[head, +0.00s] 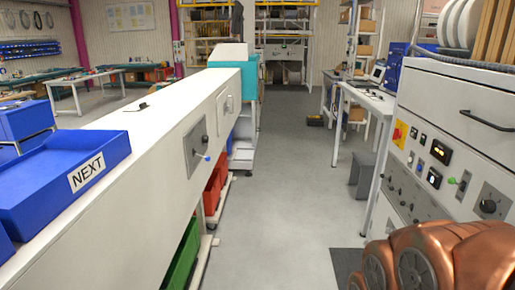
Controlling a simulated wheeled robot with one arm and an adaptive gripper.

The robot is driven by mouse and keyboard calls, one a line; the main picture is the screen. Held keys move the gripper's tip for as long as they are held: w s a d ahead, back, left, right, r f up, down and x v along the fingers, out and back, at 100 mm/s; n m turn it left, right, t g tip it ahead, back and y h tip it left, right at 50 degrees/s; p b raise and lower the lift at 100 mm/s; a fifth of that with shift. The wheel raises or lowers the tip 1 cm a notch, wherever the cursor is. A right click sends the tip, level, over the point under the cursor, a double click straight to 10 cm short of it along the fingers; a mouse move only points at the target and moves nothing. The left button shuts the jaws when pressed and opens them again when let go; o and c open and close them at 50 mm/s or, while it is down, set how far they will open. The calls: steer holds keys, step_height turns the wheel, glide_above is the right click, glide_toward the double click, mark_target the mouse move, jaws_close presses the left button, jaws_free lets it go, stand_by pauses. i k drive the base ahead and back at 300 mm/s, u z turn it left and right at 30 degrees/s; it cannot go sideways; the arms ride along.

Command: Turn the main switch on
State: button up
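A red rotary knob on a yellow plate (399,133) sits at the upper left of the control panel on the grey-white cabinet (440,88) at the right. It looks like a main switch; its on or off position is too small to tell. Beside and below it on the panel are small black-framed displays (440,152), a green-tipped lever (453,181) and a black knob on a grey plate (488,206). The cabinet's lower right is hidden. My gripper is not in view.
A long white machine (150,140) runs along the left, with a blue-tipped lever (207,157) on its side and a blue tray (60,185) marked NEXT on top. The grey floor aisle (285,200) between is clear. A white table (370,98) stands beyond the cabinet.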

mark_target(397, 133)
steer(key=u, duration=0.3)
steer(key=i, duration=1.8)
steer(key=z, duration=0.3)
steer(key=i, duration=1.1)
steer(key=z, duration=0.35)
